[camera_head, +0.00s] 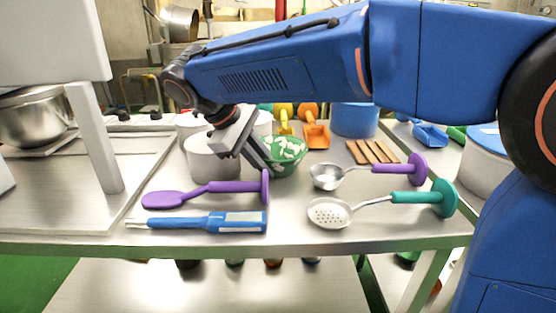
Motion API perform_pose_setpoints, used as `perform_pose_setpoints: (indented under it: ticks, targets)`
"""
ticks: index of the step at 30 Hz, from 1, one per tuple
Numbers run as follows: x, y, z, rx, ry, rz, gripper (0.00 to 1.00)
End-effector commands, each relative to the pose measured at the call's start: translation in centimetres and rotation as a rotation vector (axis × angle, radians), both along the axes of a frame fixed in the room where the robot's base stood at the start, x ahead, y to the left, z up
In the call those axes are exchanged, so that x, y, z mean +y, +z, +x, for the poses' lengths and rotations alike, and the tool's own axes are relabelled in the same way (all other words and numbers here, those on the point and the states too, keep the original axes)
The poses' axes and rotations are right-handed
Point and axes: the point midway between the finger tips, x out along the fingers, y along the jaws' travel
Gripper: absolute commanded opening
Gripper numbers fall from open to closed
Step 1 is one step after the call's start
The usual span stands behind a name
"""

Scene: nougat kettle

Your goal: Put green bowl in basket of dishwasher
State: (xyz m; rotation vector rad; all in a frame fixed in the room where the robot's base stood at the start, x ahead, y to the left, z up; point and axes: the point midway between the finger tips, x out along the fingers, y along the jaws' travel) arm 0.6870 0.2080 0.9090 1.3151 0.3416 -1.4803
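The green bowl (288,168) stands on the metal table right of the middle, with several white pieces in it. My gripper (264,160) reaches down from the upper left to the bowl's left rim. Its fingers overlap that rim in the picture; whether they are open or closed on it is hidden by the angle. A light grey hood-like box (50,40) with a post (95,140) stands at the left and may be the dishwasher. I cannot make out a basket.
In front of the bowl lie a purple spoon (190,196), a blue handheld device (225,222), a ladle (326,177) and a slotted skimmer (329,213). A grey pot (208,160) stands left of the bowl. Orange scoops (316,135) and a blue tub (354,119) stand behind.

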Motion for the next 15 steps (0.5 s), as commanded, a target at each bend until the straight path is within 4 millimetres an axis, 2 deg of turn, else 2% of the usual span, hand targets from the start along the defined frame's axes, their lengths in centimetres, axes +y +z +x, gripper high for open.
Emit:
perform_pose_setpoints:
  ticks: [3,11,12,13,15]
  targets:
    - [-0.48,-0.69,0.11,0.0,0.0,-0.001,0.13]
    - [-0.53,-0.81,0.16,0.0,0.0,0.0,0.13]
    - [-0.53,-0.81,0.16,0.0,0.0,0.0,0.03]
    - [-0.52,-0.8,0.16,0.0,0.0,0.0,0.0]
    - [-0.52,-0.81,0.15,0.0,0.0,0.0,0.0]
